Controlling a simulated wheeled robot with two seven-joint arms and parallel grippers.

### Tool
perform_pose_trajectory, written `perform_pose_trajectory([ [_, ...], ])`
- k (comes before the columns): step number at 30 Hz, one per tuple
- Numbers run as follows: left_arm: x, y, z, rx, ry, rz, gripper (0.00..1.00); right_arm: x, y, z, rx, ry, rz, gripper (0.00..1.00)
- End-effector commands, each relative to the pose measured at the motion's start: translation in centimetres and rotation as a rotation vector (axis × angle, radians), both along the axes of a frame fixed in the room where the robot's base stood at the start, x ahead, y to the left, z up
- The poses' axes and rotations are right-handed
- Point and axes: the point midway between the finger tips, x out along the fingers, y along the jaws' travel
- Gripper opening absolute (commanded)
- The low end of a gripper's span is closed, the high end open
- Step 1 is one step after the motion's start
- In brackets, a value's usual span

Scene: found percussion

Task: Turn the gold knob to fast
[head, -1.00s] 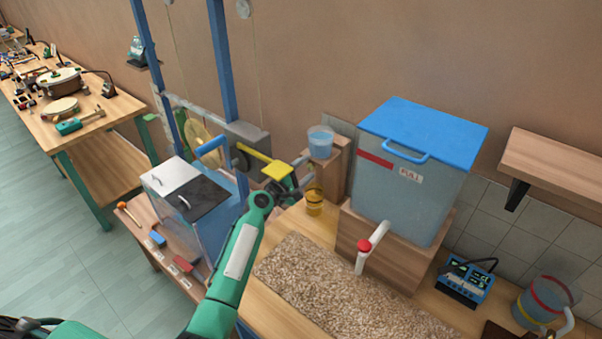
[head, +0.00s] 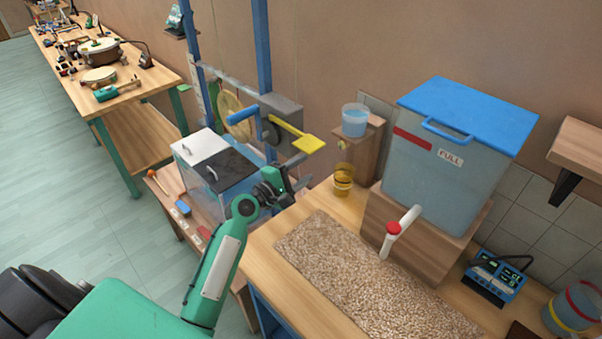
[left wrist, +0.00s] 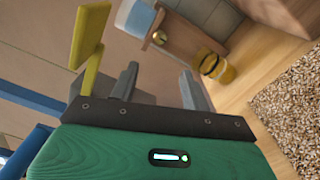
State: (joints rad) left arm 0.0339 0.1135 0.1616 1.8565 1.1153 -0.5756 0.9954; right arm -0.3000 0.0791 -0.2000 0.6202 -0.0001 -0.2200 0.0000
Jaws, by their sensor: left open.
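The gold knob (left wrist: 159,38) is a small round knob on the front of a wooden stand (left wrist: 196,45) in the left wrist view. In the head view the knob (head: 342,144) is tiny, below the clear blue cup on the stand. Its setting and any fast mark are too small to read. My left gripper (head: 300,171) is open and empty, left of and apart from the stand. In the left wrist view the knob shows beyond and above the gap between the fingers (left wrist: 160,82). My right gripper is not in view.
A yellow paddle (head: 309,144) on a lever is close beside my left gripper. The clear blue cup (head: 355,120) tops the stand, and a yellow cup (head: 344,181) stands below the knob. A blue-lidded tank (head: 440,150) and a grain bed (head: 365,275) lie to the right.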

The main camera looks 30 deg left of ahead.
Motion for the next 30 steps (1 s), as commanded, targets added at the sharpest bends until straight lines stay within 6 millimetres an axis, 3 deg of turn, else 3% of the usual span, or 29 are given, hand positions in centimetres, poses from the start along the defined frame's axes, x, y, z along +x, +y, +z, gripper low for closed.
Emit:
perform_pose_trajectory([
  [17,-0.8,-0.7,-0.7,0.054,0.012,-0.02,0.47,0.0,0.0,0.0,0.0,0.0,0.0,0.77],
  [20,-3.3,-2.7,-2.7,0.231,0.045,-0.087,0.47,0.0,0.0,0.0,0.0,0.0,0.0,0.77],
  [22,-6.3,-4.6,-5.0,0.428,0.08,-0.165,0.47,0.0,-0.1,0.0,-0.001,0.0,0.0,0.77],
  [26,-13.6,-7.4,-9.6,0.857,0.154,-0.366,0.47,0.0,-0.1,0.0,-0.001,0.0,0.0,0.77],
  [30,-20.7,-8.0,-12.6,1.215,0.223,-0.571,0.47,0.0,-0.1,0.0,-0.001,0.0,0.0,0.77],
])
